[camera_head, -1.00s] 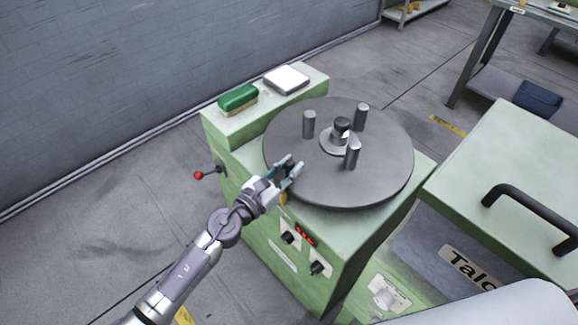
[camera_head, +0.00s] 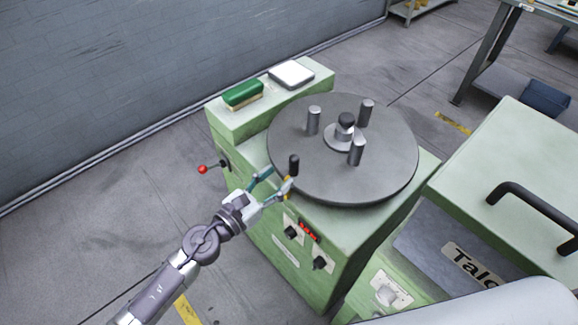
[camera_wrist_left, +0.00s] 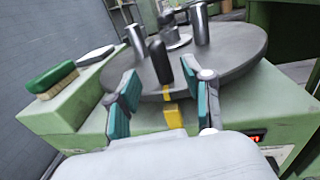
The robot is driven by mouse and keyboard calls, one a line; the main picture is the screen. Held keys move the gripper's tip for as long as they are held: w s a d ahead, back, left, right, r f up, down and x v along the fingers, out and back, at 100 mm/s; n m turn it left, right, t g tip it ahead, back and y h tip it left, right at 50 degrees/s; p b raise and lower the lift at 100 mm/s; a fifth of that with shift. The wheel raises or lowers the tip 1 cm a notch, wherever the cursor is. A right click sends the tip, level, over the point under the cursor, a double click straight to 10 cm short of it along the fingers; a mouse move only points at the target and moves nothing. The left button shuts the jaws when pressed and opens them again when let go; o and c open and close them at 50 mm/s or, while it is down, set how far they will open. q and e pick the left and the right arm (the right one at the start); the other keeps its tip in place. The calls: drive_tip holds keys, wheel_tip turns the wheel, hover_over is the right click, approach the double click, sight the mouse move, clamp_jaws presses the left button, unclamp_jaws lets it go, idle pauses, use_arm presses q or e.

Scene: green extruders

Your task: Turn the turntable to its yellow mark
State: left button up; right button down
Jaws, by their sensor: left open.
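The turntable (camera_head: 330,175) is a round grey disc on a green machine (camera_head: 345,235). Several metal posts and a dark-topped centre hub (camera_head: 345,128) stand on it. A black upright handle (camera_head: 294,164) stands near its front-left rim; it also shows in the left wrist view (camera_wrist_left: 160,62). In that view a yellow mark (camera_wrist_left: 173,116) on the machine sits just below the rim, nearly in line with a yellow patch (camera_wrist_left: 166,93) under the handle. My left gripper (camera_head: 274,180) is open, short of the handle, with its fingers to either side in the wrist view. My right gripper is not in view.
A green brush (camera_head: 243,95) and a white-topped square item (camera_head: 291,74) lie on the machine's back ledge. A red-knobbed lever (camera_head: 203,169) sticks out at the left. A green cover with a black handle (camera_head: 535,215) stands at the right. The floor at left is clear.

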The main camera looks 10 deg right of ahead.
use_arm(q)
drive_tip(key=v, duration=0.5)
drive_tip(key=shift+s, duration=0.1)
idle(0.3)
